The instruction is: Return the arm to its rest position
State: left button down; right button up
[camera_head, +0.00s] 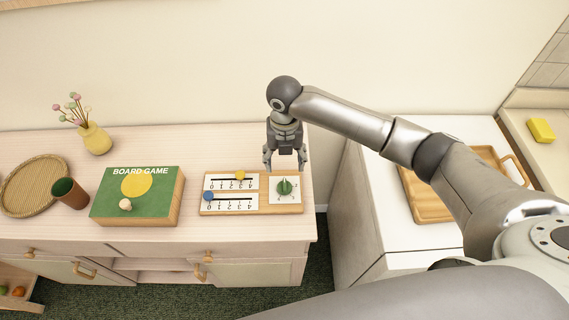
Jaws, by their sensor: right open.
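My right arm reaches in from the right, with its wrist bent down over the right end of the wooden cabinet top. My right gripper (285,160) points down with its fingers apart and nothing between them. It is just behind and above a wooden panel (276,208) with two sliders and a green knob (284,187). In the picture the fingertips lie above the knob, apart from it. One slider has a yellow bead (240,174), the other a blue bead (208,196). My left gripper is not in view.
A green board game box (155,191), a brown cup (69,193), a woven tray (33,186) and a yellow vase (95,139) stand on the cabinet (240,245). A white counter (365,215) with a wooden tray (427,207) lies right, across a gap. A yellow sponge (541,130) is far right.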

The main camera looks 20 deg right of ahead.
dwell(0.5)
jog(key=s+a+f+m+t+y, duration=0.2)
jog(key=s+a+f+m+y, duration=0.15)
jog(key=s+a+m, duration=0.7)
jog(key=s+d+r+m+t+h, duration=0.1)
jog(key=s+d+m+t+h, duration=0.15)
jog(key=s+d+m, duration=1.6)
notch_tip(320, 180, down, 33)
jog(key=w+a+m+g+b, duration=0.2)
jog(key=b, duration=0.3)
jog(key=s+d+f+g+h+b, duration=0.1)
jog(key=s+f+b, duration=0.3)
jog(key=s+f, duration=1.2)
notch_tip(320, 180, down, 2)
jog(key=shift+d+f, duration=0.2)
jog(key=shift+d, duration=0.6)
